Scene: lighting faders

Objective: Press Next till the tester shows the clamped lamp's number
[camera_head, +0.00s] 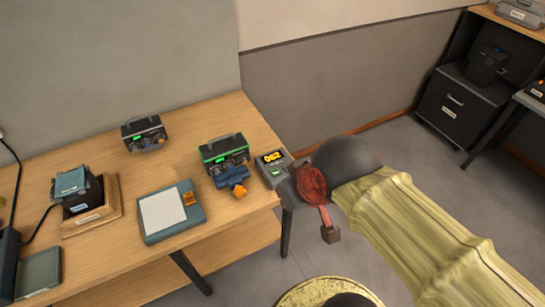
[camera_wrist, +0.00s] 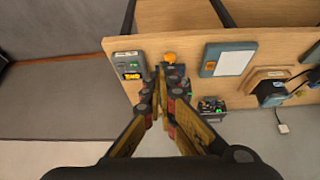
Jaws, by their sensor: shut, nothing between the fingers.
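The tester (camera_head: 275,165) is a small grey box at the table's right end, with an orange display reading 062 and a green button (camera_head: 276,172). It also shows in the wrist view (camera_wrist: 128,58), where its digits are blurred. A blue clamp (camera_head: 231,178) with an orange knob stands to its left, at the front of a green-framed unit (camera_head: 216,152); I cannot read a lamp number there. My gripper (camera_wrist: 162,76) is shut and empty. In the wrist view its tips appear right of the tester and over the clamp area, hiding part of it; contact cannot be told.
A blue-grey pad (camera_head: 165,212) with a white sheet, a dark handled unit (camera_head: 143,132) and a wooden tray (camera_head: 112,214) holding a device are on the table. A black cabinet (camera_head: 460,105) stands at the far right.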

